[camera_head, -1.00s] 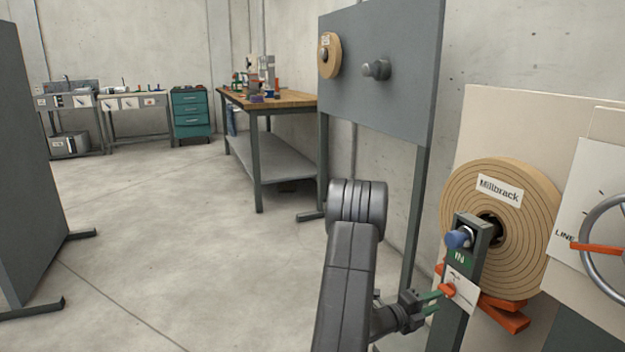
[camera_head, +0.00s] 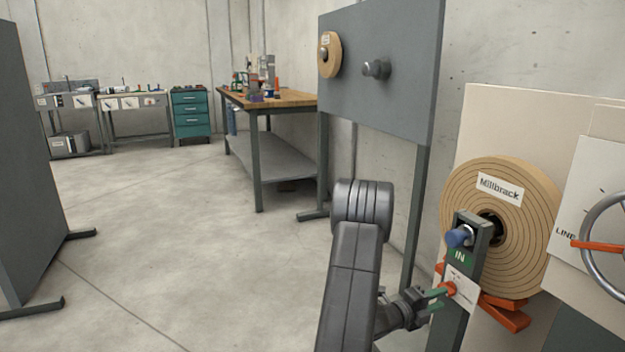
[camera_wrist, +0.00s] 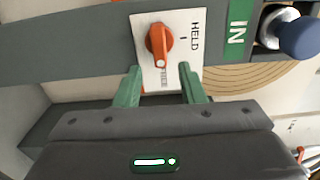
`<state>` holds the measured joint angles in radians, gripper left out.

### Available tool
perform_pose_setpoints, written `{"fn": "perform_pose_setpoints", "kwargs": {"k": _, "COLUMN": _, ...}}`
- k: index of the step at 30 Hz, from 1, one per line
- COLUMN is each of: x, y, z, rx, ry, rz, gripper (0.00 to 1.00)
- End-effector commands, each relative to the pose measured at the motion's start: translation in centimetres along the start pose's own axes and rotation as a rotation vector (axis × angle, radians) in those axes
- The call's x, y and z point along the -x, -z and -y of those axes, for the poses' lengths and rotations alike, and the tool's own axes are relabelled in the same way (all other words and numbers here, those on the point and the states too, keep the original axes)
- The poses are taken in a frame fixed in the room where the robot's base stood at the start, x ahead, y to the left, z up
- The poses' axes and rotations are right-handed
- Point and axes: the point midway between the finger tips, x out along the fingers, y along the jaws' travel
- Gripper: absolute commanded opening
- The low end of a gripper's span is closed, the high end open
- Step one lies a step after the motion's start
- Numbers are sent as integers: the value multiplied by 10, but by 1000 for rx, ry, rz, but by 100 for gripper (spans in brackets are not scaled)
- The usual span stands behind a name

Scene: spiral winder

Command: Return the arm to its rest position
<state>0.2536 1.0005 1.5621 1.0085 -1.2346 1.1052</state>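My gripper (camera_head: 437,299) is at the lower right in the head view, just left of an orange selector knob (camera_head: 447,290) on a white plate. In the wrist view the two green fingertips (camera_wrist: 162,85) stand apart with nothing between them. The orange knob (camera_wrist: 160,42) lies beyond them on its plate, labelled HELD at one end; the other label is partly hidden. The fingers appear clear of the knob. My arm rises from the bottom of the head view and bends down to the gripper.
The knob's post carries a green IN sign (camera_head: 459,257) and a blue-capped plunger (camera_head: 459,237). Behind it is a tan spiral roll (camera_head: 535,235) labelled Millbrack, with orange parts below. A handwheel (camera_head: 603,270) is at far right. A grey panel (camera_head: 385,110) stands behind. Floor at left is open.

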Motion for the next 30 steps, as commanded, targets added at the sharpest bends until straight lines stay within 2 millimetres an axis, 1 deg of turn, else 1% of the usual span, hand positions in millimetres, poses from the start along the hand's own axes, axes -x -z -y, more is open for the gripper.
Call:
{"fn": "perform_pose_setpoints", "kwargs": {"k": 1, "x": -11, "y": 1, "z": -2, "rx": -2, "ry": 3, "rz": -4, "gripper": 36}}
{"fn": "perform_pose_setpoints", "kwargs": {"k": 5, "x": -37, "y": 1, "z": -2, "rx": -2, "ry": 3, "rz": -3, "gripper": 36}}
{"fn": "perform_pose_setpoints", "kwargs": {"k": 24, "x": -35, "y": -3, "z": 15, "rx": 540, "ry": 0, "rz": 1, "gripper": 36}}
{"fn": "perform_pose_setpoints", "kwargs": {"k": 30, "x": -35, "y": -4, "z": 16, "rx": 666, "ry": 0, "rz": 0, "gripper": 36}}
